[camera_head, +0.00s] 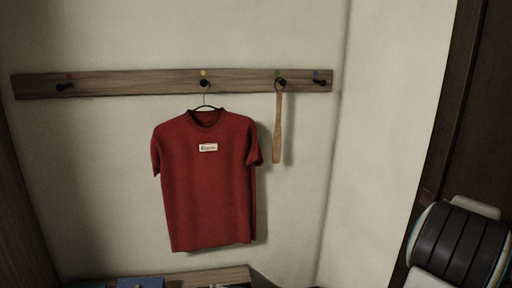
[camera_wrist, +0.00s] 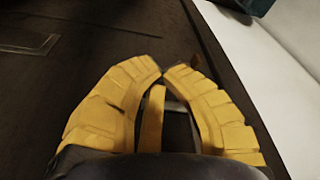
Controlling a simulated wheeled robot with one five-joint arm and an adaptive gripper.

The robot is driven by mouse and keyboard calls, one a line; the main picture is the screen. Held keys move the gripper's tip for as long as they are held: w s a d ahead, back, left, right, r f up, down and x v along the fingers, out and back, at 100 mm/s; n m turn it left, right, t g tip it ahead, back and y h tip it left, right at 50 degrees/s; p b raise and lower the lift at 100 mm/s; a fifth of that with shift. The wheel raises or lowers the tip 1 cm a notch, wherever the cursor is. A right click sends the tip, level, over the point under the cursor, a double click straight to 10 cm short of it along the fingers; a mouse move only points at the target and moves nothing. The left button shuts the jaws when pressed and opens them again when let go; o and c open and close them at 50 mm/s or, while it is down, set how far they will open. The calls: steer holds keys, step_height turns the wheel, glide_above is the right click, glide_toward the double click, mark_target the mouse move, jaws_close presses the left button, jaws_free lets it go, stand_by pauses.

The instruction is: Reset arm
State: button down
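My gripper (camera_wrist: 162,72) shows in the wrist view with two yellow ribbed fingers. Their tips come together with only a very small gap, and I see nothing clearly held there. A narrow yellow strip and a small grey piece show between the fingers; I cannot tell what they are. In the head view, part of my arm (camera_head: 458,245) is folded at the lower right, in front of a dark brown panel. The gripper itself does not show there.
A wooden peg rail (camera_head: 130,83) runs along the wall. A red T-shirt (camera_head: 208,190) hangs from one peg, a long wooden tool (camera_head: 278,130) from another. A bench (camera_head: 215,276) with a blue item (camera_head: 140,282) is below. A dark panel (camera_wrist: 90,55) lies behind my gripper.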

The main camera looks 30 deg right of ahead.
steer(key=w+a+r+n+t, duration=0.1)
steer(key=a+n, duration=0.4)
steer(key=a, duration=0.9)
steer(key=w+a+r+n+t+y, duration=0.1)
steer(key=w+a+r+n, duration=0.3)
steer(key=a, duration=1.1)
steer(key=w+a+r+n+t+y, duration=0.1)
steer(key=a+n, duration=0.5)
steer(key=a, duration=0.9)
steer(key=shift+w+a+r+t, duration=0.15)
steer(key=shift+w+r+t, duration=0.55)
steer(key=shift+w, duration=0.55)
